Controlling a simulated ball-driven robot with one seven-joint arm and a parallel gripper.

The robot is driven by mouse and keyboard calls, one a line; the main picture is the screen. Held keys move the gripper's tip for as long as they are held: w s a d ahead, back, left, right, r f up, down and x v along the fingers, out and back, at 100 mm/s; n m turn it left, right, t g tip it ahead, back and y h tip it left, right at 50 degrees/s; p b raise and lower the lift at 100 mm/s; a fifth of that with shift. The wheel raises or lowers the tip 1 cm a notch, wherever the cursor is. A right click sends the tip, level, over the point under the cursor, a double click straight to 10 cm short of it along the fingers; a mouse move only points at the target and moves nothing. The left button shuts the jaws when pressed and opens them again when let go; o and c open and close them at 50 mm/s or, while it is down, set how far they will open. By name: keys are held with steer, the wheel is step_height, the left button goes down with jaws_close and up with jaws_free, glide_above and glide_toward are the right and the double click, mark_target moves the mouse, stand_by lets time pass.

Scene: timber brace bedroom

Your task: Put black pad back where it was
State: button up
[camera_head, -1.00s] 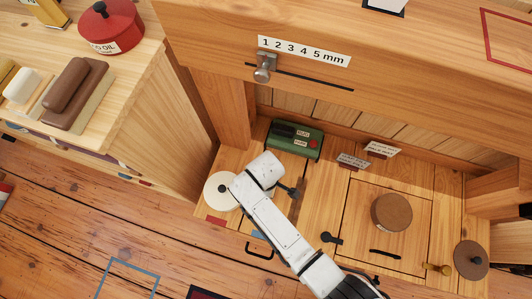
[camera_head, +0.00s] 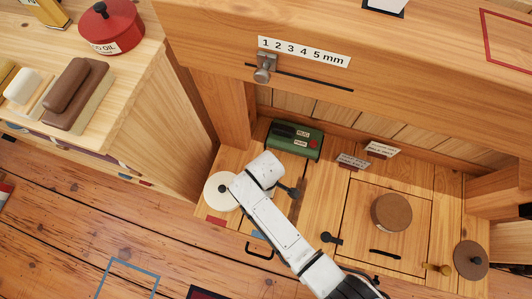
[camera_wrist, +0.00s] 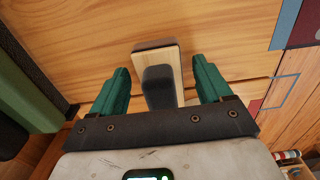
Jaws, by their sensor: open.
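A small block with a dark grey raised grip, a pale wooden body and a dark edge (camera_wrist: 158,88) shows in the wrist view; it looks like the black pad. It stands on a wooden surface between the fingers of my gripper (camera_wrist: 158,90). The green fingers are open, with a visible gap on both sides of the grip. In the head view my gripper (camera_head: 290,188) is low over the left part of the wooden bench, partly behind my white wrist. The pad cannot be made out there; a brown piece (camera_head: 299,190) shows beside the fingers.
A green box (camera_head: 294,138) stands behind my gripper, and a white disc (camera_head: 221,191) lies left. A round brown lid (camera_head: 391,212) is to the right. A beam with a millimetre scale (camera_head: 304,51) overhangs the back. A blue outline (camera_head: 128,280) marks the floor.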

step_height(320, 180, up, 12)
steer(key=p, duration=0.4)
steer(key=shift+f, duration=0.1)
steer(key=s+d+r+m, duration=0.1)
steer(key=d+r+m, duration=0.15)
steer(key=d, duration=0.45)
steer(key=d+r+m, duration=0.1)
steer(key=d+m, duration=0.2)
steer(key=d, duration=0.5)
steer(key=s+d+r+m+t, duration=0.1)
steer(key=s+d+r+m, duration=0.6)
steer(key=s+d+m, duration=0.2)
steer(key=s+d, duration=0.2)
steer(key=s, duration=0.1)
steer(key=shift+s+r, duration=0.3)
